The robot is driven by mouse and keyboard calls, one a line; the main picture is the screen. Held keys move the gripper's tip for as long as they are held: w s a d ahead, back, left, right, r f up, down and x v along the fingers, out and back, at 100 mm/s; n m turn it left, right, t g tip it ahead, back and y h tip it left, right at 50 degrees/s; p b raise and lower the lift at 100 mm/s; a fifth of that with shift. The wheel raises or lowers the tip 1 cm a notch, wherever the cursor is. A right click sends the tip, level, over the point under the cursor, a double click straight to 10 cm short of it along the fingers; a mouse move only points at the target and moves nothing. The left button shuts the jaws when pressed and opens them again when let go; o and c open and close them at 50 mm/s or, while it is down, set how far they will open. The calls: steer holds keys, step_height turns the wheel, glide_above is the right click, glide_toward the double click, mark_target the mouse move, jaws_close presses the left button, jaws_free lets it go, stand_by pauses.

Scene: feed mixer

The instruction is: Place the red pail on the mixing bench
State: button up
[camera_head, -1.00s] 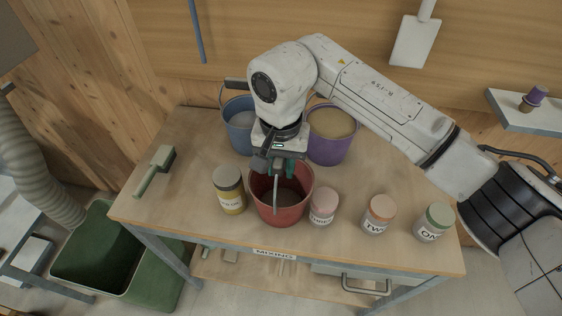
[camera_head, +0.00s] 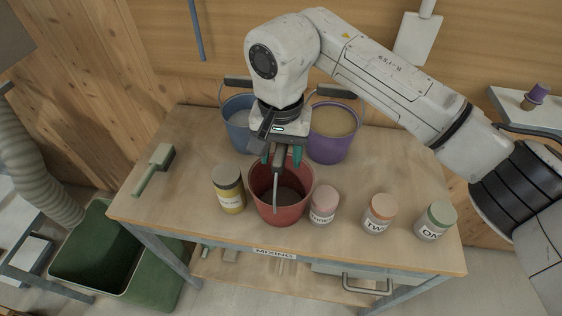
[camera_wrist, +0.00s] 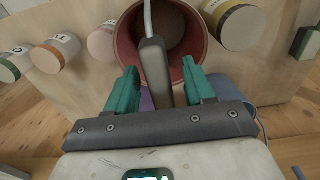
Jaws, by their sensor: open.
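The red pail (camera_head: 281,206) stands upright on the mixing bench (camera_head: 400,258), near its front edge. Its handle is raised, and the pail also shows in the wrist view (camera_wrist: 128,38). My gripper (camera_head: 283,158) is just above the back of the pail. In the wrist view my gripper (camera_wrist: 163,88) has its green fingers spread, with the dark handle grip (camera_wrist: 155,68) between them and apart from both. The inside of the pail is partly hidden by the handle.
A yellow jar (camera_head: 229,190) is left of the pail and a pink jar (camera_head: 324,206) right of it, both close. A blue pail (camera_head: 238,135) and a purple pail (camera_head: 331,147) stand behind. Jars TWO (camera_head: 379,213) and ONE (camera_head: 435,221) are right; a brush (camera_head: 153,171) lies left.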

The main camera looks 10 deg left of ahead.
step_height(320, 180, up, 9)
steer(key=shift+s+b, duration=0.1)
steer(key=shift+b, duration=0.65)
steer(key=shift+a, duration=0.1)
